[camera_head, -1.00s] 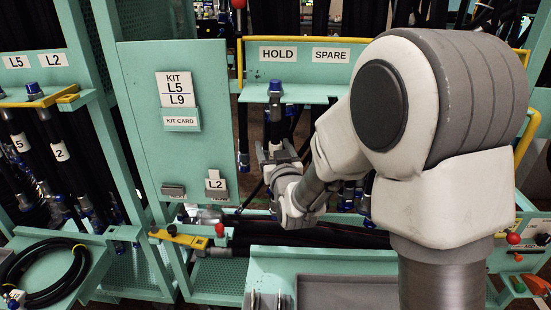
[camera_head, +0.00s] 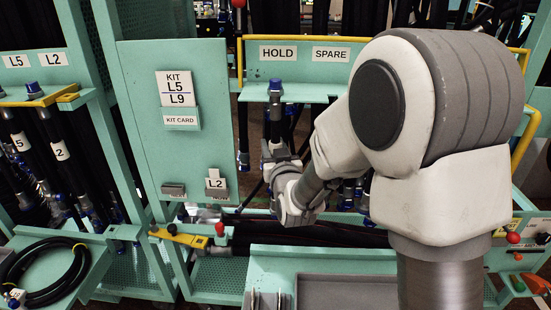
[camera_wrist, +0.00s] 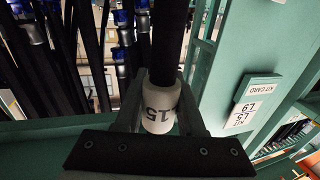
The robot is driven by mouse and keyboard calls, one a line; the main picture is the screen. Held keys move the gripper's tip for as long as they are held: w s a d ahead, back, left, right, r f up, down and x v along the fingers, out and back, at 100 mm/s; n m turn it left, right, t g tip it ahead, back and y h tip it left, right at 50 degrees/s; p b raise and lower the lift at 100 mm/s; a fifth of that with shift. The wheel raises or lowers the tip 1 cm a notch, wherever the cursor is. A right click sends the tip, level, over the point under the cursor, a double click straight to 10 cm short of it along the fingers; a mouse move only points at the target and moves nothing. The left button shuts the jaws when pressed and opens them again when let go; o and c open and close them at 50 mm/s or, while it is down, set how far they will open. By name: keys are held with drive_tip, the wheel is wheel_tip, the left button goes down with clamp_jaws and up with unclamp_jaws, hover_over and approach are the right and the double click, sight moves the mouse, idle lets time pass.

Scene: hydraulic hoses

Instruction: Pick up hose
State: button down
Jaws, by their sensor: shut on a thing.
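A black hose (camera_head: 276,131) with a blue end fitting (camera_head: 275,87) hangs upright at the slot under the HOLD sign. My gripper (camera_head: 277,154) is around this hose, below the HOLD shelf. In the wrist view the black hose (camera_wrist: 170,40) runs between the two jaws, with a white sleeve (camera_wrist: 160,107) that reads L5 upside down. The jaws are shut on the hose at this sleeve. The lower part of the hose is hidden behind my gripper and arm in the head view.
The green HOLD/SPARE shelf (camera_head: 310,90) is just above my gripper. A green panel (camera_head: 178,138) with a kit card L5/L9 (camera_head: 176,90) stands to the left. Further left, hoses hang under L5 and L2 signs. A coiled hose (camera_head: 45,290) lies lower left. A grey tray (camera_head: 345,292) is in front.

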drive_tip(key=shift+r, duration=0.15)
drive_tip(key=shift+r, duration=0.2)
drive_tip(key=shift+s, duration=0.15)
drive_tip(key=a+b+v, duration=0.2)
drive_tip(key=b+v, duration=0.3)
drive_tip(key=v, duration=0.3)
drive_tip(key=s+a+b+v, duration=0.1)
drive_tip(key=b+v, duration=0.5)
drive_tip(key=v, duration=0.3)
drive_tip(key=shift+a+b, duration=0.3)
drive_tip(key=shift+a, duration=0.4)
drive_tip(key=shift+r, duration=0.1)
